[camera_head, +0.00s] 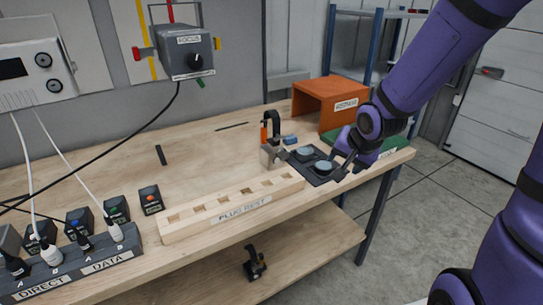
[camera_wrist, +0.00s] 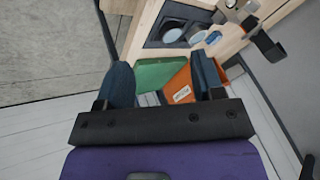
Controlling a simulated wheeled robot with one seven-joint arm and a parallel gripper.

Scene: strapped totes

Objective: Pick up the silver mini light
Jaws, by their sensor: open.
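No object is plainly a silver mini light. A small silvery block (camera_head: 271,156) stands upright on the workbench, beside a dark hooked piece with an orange part. A silvery piece (camera_wrist: 232,12) also shows at the top of the wrist view near a black hook. A black two-well tray (camera_head: 318,170) holds pale round discs; it also shows in the wrist view (camera_wrist: 153,42). I cannot tell whether any of these is the light. My gripper (camera_wrist: 163,80) is open and empty, its dark fingers apart. In the head view it is near the tray's right side.
A wooden plug rest (camera_head: 232,207) lies along the front. Black plug blocks and cables crowd the left. The bench middle is mostly clear.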

